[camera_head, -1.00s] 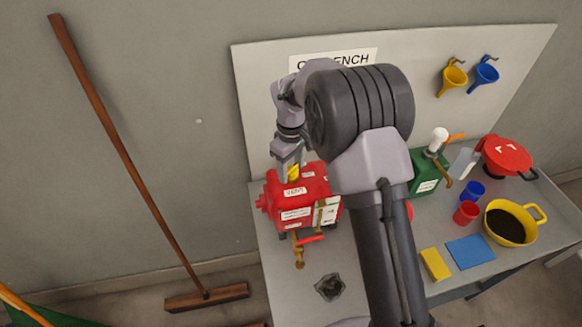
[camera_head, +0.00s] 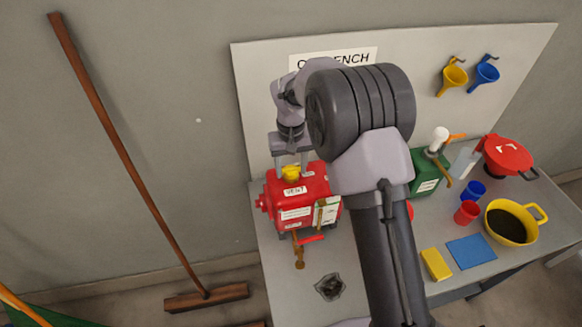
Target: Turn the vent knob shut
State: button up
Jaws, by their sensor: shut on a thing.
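The yellow vent knob (camera_head: 291,173) sits on top of the red tank (camera_head: 285,200), above the label reading VENT. My gripper (camera_head: 291,170) reaches down from above, with one finger on each side of the knob, and is shut on it. The knob shows between the two fingers. The tank stands at the left end of the bench, with a brass tap with a red lever on its front. My arm hides part of the bench to the right of the tank.
A green can (camera_head: 428,172) with a white-topped pump stands right of my arm. Red and blue cups, a yellow pan (camera_head: 510,222) of dark liquid, a yellow sponge (camera_head: 435,264) and a blue cloth (camera_head: 470,250) lie farther right. A dark crumpled rag (camera_head: 330,287) lies in front of the tank.

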aim_at(291, 167)
dwell(0.4)
jog(key=o, duration=1.4)
notch_tip(291, 167, up, 18)
jog(key=p, duration=0.4)
jog(key=shift+f, duration=0.25)
